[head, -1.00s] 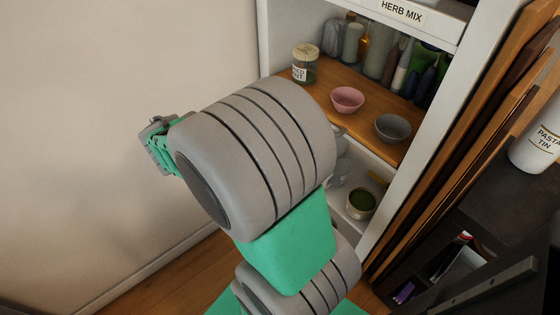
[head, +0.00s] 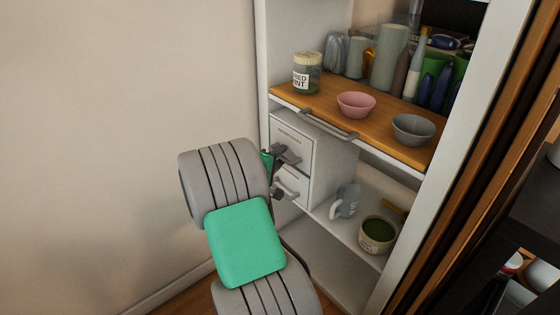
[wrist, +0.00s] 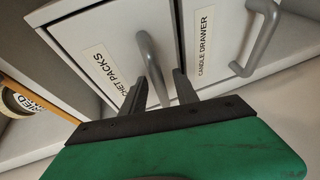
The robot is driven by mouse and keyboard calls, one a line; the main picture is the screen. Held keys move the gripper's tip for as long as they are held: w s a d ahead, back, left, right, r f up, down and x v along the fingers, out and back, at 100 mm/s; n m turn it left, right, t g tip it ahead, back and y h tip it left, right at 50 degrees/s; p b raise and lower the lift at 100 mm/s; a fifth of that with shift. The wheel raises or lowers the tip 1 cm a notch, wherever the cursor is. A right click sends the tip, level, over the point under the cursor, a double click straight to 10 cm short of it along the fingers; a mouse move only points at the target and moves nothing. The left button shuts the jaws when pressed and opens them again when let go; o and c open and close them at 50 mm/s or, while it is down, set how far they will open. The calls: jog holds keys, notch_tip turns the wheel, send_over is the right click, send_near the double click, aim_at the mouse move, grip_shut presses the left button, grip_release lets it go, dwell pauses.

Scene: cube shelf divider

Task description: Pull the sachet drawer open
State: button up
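The sachet drawer is the upper of two white drawers. Its face (head: 293,135) stands flush above the lower drawer. I cannot tell whether either finger touches the handle. In the head view my gripper (head: 284,158) covers part of the drawer front.
The candle drawer (wrist: 212,45) with its own handle (wrist: 262,38) lies just below. A wooden shelf board (head: 380,138) above holds a dried mint jar (head: 307,73), a pink bowl (head: 356,104) and a grey bowl (head: 413,129). A mug (head: 346,201) stands right of the drawers.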

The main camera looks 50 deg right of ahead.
jog(key=shift+d, duration=0.1)
grip_shut()
dwell(0.3)
dwell(1.1)
